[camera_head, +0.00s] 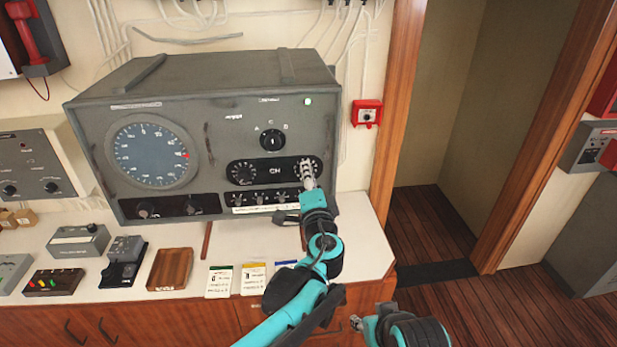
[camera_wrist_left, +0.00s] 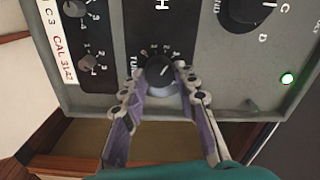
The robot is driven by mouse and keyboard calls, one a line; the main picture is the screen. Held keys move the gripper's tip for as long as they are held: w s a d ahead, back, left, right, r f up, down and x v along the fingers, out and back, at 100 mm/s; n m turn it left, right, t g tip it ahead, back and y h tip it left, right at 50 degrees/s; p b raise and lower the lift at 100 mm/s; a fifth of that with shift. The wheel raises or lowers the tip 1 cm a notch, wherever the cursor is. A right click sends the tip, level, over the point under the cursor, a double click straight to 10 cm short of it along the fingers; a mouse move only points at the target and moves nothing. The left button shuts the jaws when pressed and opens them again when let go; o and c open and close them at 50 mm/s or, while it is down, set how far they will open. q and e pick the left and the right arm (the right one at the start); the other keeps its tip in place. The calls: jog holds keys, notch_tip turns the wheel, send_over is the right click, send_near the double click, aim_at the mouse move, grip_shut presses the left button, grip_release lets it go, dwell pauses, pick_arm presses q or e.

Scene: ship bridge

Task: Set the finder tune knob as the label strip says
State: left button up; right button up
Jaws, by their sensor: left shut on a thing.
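The finder (camera_head: 220,110) is a large grey cabinet on the counter, with a round blue dial. Its tune knob (camera_wrist_left: 160,69), black with a white pointer mark and a scale around it, sits at the right end of the black CH panel. My left gripper (camera_head: 307,184) is shut on this knob, with one finger on each side. The white label strip (camera_head: 265,209) runs under the small knobs; in the left wrist view it shows "CAL" and digits too small to read surely. My right gripper (camera_head: 357,322) is low at the bottom, away from the finder; its jaw opening is unclear.
A lettered selector knob (camera_head: 272,140) and a lit green lamp (camera_head: 308,101) are above the CH panel. Cards (camera_head: 219,281), a brown wooden tray (camera_head: 170,269) and small devices lie on the counter (camera_head: 185,235). A red call box (camera_head: 366,113) is on the wall; a doorway opens at right.

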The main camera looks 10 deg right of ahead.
pick_arm(q)
jog(key=shift+m, duration=1.3)
jog(key=o, duration=1.1)
jog(key=shift+o, duration=0.2)
jog(key=s, duration=1.2)
jog(key=shift+f, duration=0.1)
